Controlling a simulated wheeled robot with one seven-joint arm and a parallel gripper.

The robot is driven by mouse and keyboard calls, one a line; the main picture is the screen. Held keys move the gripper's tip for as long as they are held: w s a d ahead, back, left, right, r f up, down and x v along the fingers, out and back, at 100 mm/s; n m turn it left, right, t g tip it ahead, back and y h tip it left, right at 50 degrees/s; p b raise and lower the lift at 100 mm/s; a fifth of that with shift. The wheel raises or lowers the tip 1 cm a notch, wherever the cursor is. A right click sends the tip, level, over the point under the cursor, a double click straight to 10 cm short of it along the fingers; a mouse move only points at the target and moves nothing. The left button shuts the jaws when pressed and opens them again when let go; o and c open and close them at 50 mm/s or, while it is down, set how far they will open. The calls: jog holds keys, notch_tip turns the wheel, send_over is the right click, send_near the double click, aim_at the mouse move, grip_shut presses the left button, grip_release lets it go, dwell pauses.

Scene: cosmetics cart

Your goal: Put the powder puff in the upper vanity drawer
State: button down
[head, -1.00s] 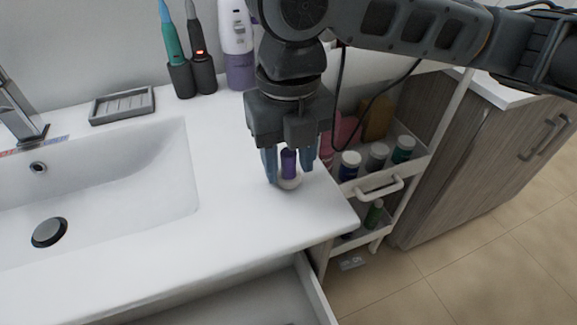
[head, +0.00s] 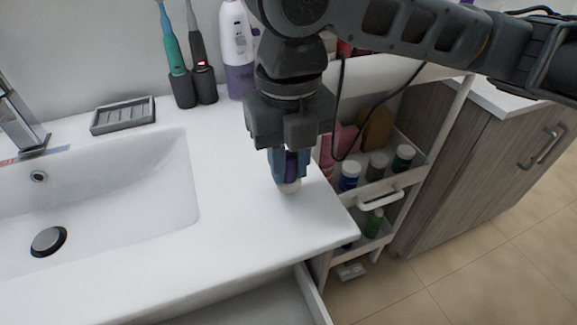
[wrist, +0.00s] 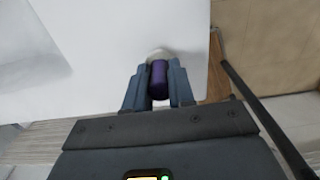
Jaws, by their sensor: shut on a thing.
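The powder puff (head: 289,187) has a purple handle and a pale round pad. My gripper (head: 290,165) is shut on its handle, with a blue finger on either side, at the right end of the white counter. The wrist view also shows the puff's purple handle (wrist: 159,80) between the fingers, with the pale pad beyond it. I cannot tell whether the pad still touches the counter. The vanity drawer (head: 312,296) below the counter is pulled open at the bottom of the head view. Most of its inside is out of frame.
The sink basin (head: 130,190) is left of my gripper. A soap dish (head: 122,115), two electric toothbrushes (head: 181,80) and a white and purple bottle (head: 237,50) stand along the wall. A cart (head: 400,182) with several bottles stands close to the counter's right edge.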

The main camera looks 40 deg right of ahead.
notch_tip(320, 180, up, 3)
jog(key=s+d+r, duration=0.2)
jog(key=d+r, duration=0.4)
jog(key=d, duration=0.5)
jog(key=shift+s+d+r, duration=0.2)
jog(key=shift+s+r, duration=0.1)
jog(key=shift+s, duration=0.05)
